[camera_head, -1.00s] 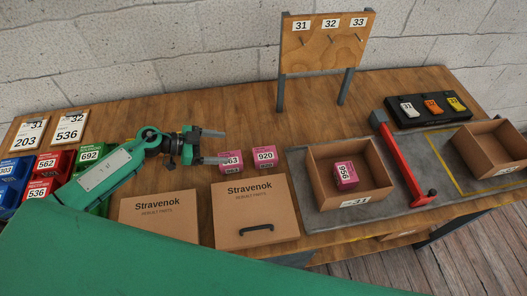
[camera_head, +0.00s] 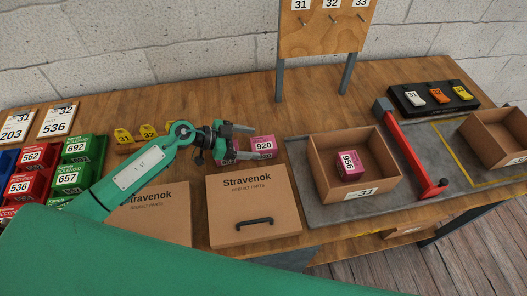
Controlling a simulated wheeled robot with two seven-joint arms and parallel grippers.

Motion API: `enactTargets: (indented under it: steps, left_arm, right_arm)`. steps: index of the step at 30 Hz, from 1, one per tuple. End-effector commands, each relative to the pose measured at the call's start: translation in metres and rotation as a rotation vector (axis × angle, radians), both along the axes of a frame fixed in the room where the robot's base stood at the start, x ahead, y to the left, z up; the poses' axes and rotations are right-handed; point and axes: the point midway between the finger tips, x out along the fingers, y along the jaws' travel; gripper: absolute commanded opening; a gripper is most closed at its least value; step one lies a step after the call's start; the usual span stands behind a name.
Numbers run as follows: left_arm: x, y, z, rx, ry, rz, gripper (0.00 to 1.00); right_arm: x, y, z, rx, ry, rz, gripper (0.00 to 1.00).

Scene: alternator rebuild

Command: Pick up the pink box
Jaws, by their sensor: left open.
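Several pink boxes are in the head view. The pink box marked 920 (camera_head: 263,149) stands on the bench behind the closed cardboard carton. A second pink box (camera_head: 229,158), left of it, is mostly hidden by my left gripper. A third pink box, marked 956 (camera_head: 350,166), lies in the open cardboard tray marked 31 (camera_head: 384,178). My left gripper (camera_head: 246,142) is open, its fingers pointing right, over the second box and close to the left side of box 920. I cannot tell whether it touches either. My right gripper is not in view.
Two Stravenok cartons, one with a handle (camera_head: 254,207), stand in front of the pink boxes. Red and green bins (camera_head: 75,148) are at left. A red lever (camera_head: 408,150) stands right of the tray. A pegboard (camera_head: 325,38) rises behind. Bench space behind the gripper is clear.

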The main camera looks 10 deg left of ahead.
Motion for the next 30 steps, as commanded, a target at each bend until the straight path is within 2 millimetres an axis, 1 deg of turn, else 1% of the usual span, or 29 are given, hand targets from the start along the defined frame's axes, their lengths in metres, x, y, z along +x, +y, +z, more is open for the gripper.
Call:
enactTargets:
  steps: [1,6,10,17,21,23,24,30]
  left_arm:
    - [0.001,-0.005,-0.008,-0.001,-0.003,-0.001,0.75]
    - [0.007,-0.019,-0.011,-0.002,-0.001,-0.001,0.75]
    - [0.009,-0.023,-0.011,0.0,-0.002,-0.001,0.75]
    - [0.009,-0.023,-0.011,0.0,-0.001,0.0,0.75]
    - [0.009,-0.023,-0.011,0.0,-0.001,0.0,0.48]
    - [0.009,-0.023,-0.011,0.0,-0.001,0.0,0.36]
    - [0.009,-0.023,-0.011,0.0,-0.001,0.0,0.28]
    - [0.009,-0.023,-0.011,0.0,-0.001,0.0,0.27]
  right_arm:
    - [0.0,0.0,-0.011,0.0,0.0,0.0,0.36]
    - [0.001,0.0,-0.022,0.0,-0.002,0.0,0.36]
    - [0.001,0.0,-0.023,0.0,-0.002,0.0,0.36]
    - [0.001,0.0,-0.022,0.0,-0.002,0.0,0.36]
    - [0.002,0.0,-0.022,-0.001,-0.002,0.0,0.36]
    - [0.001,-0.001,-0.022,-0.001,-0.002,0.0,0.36]
    - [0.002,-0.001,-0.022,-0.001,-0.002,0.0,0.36]
    - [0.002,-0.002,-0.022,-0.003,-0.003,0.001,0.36]
